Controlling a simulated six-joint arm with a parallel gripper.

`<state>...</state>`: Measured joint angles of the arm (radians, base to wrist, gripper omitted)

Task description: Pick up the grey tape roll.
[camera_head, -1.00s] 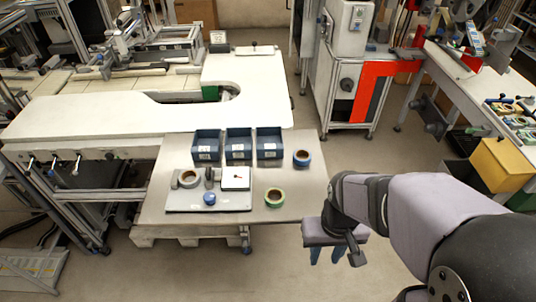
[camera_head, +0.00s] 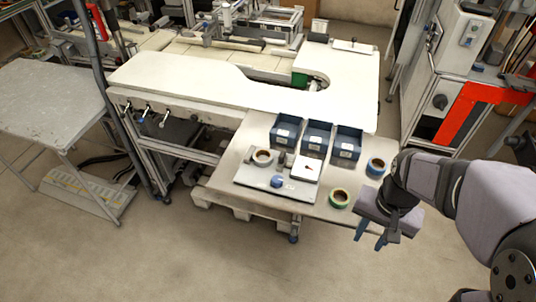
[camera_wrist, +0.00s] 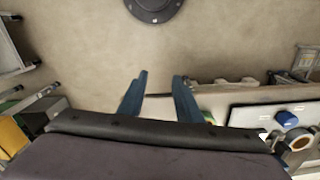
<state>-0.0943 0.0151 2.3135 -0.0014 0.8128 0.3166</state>
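The grey tape roll (camera_head: 263,157) lies at the back left of a grey board (camera_head: 250,180) on the small table. In the wrist view, a pale roll (camera_wrist: 298,140) at the right edge, partly cut off, appears to be it. My gripper (camera_head: 369,238) hangs beyond the table's front right edge, over the floor and well apart from the roll. Its two blue fingers are spread with nothing between them, as the wrist view also shows (camera_wrist: 160,76).
A green roll (camera_head: 339,198) and a blue roll (camera_head: 376,166) lie on the table's right side, nearer my gripper. Blue bins (camera_head: 315,140) stand behind.

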